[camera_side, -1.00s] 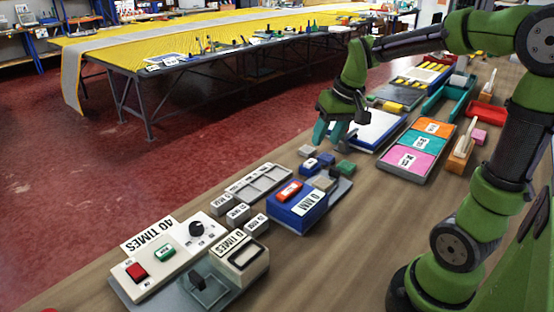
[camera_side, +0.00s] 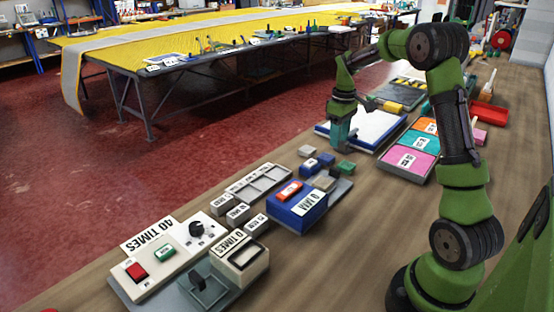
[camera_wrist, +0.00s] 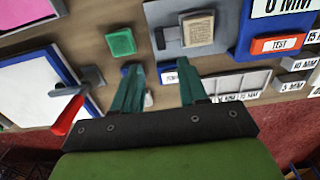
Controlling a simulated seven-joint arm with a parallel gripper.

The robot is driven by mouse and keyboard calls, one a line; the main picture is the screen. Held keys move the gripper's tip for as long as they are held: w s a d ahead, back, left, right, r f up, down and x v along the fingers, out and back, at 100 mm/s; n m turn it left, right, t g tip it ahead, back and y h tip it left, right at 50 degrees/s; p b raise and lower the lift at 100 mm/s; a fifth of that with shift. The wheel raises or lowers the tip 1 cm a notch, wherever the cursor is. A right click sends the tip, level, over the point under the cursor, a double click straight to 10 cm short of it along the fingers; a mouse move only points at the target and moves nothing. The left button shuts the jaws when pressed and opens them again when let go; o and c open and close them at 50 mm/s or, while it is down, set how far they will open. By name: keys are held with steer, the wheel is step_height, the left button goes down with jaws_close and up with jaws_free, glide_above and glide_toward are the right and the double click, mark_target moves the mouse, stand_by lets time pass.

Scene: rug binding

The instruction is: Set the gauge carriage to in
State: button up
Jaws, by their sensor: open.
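The gauge is a blue box (camera_side: 297,208) with a red button and a "0 MM" display, and it also shows in the wrist view (camera_wrist: 243,50). Beside it is a grey plate (camera_side: 341,192) bearing a tan-grey block (camera_side: 323,182), likely the carriage; in the wrist view this block (camera_wrist: 198,30) sits near a dark post (camera_wrist: 160,38). I cannot tell the carriage's setting. My gripper (camera_side: 337,143) is above the bench, behind the gauge, at the white pad's near end.
Small blue (camera_side: 308,165), green (camera_side: 345,168) and grey (camera_side: 306,151) blocks lie between my gripper and the gauge. A tray (camera_side: 262,181) and labelled blocks (camera_side: 238,214) lie left of the gauge. A white pad (camera_side: 372,128) and coloured panels (camera_side: 412,161) lie to the right.

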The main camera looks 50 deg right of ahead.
mark_target(335, 169)
step_height(335, 169, down, 11)
steer(key=shift+f, duration=0.2)
steer(key=shift+c, duration=0.4)
jaws_close()
